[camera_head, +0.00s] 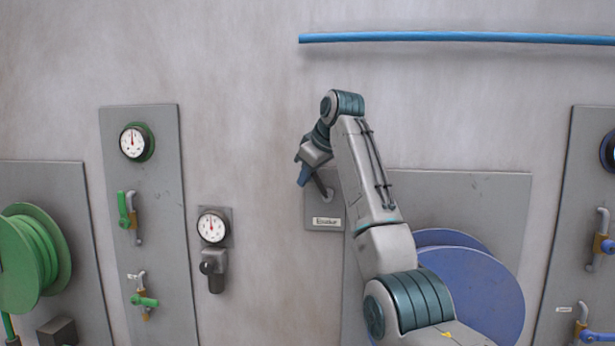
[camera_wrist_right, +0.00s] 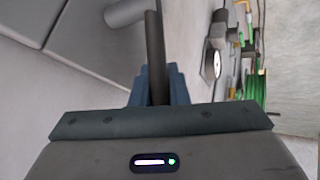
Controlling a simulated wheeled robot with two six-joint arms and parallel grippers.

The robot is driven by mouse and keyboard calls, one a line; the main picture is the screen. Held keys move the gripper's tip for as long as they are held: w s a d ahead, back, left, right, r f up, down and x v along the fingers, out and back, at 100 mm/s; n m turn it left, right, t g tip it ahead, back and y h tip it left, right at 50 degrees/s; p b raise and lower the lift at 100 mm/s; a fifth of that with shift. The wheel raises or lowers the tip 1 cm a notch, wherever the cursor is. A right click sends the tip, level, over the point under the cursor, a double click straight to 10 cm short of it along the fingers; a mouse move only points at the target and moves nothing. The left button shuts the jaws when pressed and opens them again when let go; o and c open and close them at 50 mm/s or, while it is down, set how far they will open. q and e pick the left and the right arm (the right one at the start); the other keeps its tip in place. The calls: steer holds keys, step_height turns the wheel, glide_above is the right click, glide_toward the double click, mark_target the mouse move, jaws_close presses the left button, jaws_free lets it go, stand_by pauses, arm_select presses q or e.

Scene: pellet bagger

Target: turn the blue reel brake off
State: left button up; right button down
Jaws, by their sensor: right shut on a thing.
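The blue reel (camera_head: 478,290) is mounted on a grey panel (camera_head: 470,200) at the right in the head view, partly hidden behind my right arm. A small labelled plate on the panel's left side carries a short grey lever (camera_head: 325,187). My right gripper (camera_head: 303,177) is at this lever, in front of the plate. In the right wrist view, the blue fingers of my right gripper (camera_wrist_right: 158,82) are shut on a dark bar (camera_wrist_right: 155,45), the lever's handle. A grey round stub (camera_wrist_right: 124,12) shows beside it. My left gripper is not in view.
A green reel (camera_head: 35,255) and a panel with a gauge and green-handled valves (camera_head: 125,210) are at the left. A second gauge (camera_head: 212,227) stands above a black knob (camera_head: 207,267). A blue pipe (camera_head: 450,38) runs along the wall above. Another valve panel (camera_head: 570,220) is at the right.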

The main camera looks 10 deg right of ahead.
stand_by(0.4)
steer(key=c, duration=1.4)
jaws_free()
steer(key=shift+a, duration=0.1)
steer(key=b+v, duration=0.4)
steer(key=v, duration=0.6)
steer(key=shift+s+r+b, duration=0.25)
steer(key=shift+r+b, duration=0.1)
steer(key=shift+b, duration=0.05)
steer(key=shift+f, duration=0.1)
